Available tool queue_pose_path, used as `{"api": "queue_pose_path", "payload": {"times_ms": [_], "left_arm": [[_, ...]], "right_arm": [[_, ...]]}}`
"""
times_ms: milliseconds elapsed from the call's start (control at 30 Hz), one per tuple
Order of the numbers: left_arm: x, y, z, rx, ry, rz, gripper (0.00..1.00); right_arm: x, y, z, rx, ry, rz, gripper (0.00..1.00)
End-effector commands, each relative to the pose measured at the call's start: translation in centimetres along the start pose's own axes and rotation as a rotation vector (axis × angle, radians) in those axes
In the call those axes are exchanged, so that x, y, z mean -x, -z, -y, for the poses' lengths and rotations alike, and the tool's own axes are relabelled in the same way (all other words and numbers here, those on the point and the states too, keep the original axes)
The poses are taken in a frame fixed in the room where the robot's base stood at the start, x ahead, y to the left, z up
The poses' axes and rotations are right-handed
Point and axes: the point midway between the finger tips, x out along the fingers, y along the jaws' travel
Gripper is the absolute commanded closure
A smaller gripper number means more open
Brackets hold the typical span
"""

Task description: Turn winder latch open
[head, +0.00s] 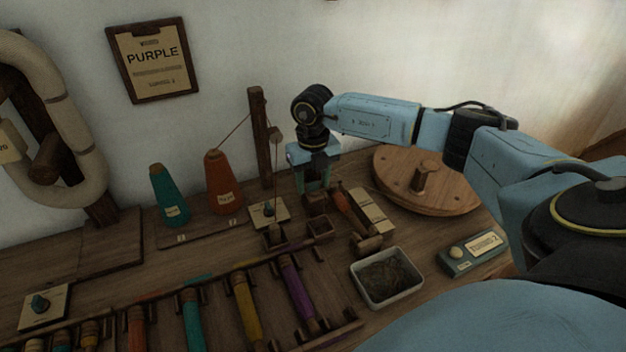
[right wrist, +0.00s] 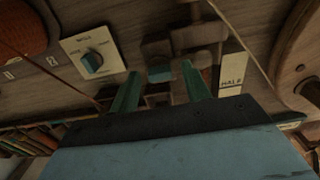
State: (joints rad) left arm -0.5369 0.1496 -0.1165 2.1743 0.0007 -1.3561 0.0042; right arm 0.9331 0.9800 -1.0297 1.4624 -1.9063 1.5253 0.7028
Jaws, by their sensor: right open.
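My right gripper (head: 314,182) points down over the bench, beside the winder's small wooden blocks (head: 318,203). In the right wrist view its two green fingers (right wrist: 158,88) are spread apart. A small teal piece (right wrist: 160,73), possibly the latch, shows between and beyond the fingertips; I cannot tell whether they touch it. A cream plate with a teal knob (right wrist: 93,63) lies left of the fingers, its label partly readable. This plate also shows in the head view (head: 268,214), left of the gripper. My left gripper is not in view.
Teal (head: 169,197) and orange (head: 224,182) cones stand left of a wooden post (head: 261,138) with a thread. Coloured bobbins fill a front rack (head: 270,323).

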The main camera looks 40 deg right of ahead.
Motion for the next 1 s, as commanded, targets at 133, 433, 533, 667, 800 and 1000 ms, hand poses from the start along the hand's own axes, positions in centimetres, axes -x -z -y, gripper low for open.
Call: {"api": "queue_pose_path", "payload": {"times_ms": [133,433,533,667,800,1000], "left_arm": [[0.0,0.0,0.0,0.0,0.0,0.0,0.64],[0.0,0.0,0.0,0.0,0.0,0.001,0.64],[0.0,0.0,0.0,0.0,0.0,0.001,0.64],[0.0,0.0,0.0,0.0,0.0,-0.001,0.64],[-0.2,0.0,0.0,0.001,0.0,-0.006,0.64],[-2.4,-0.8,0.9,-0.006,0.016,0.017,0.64]], "right_arm": [[0.0,0.0,0.0,0.0,0.0,0.0,0.58],[0.1,0.0,0.0,0.0,0.0,0.0,0.97],[0.1,0.0,0.0,0.002,0.0,0.0,0.97],[0.1,0.0,0.0,0.017,0.0,0.0,0.97],[0.1,0.0,0.0,0.063,0.0,0.0,0.97],[0.2,0.0,0.0,0.192,0.0,0.001,0.97]]}}
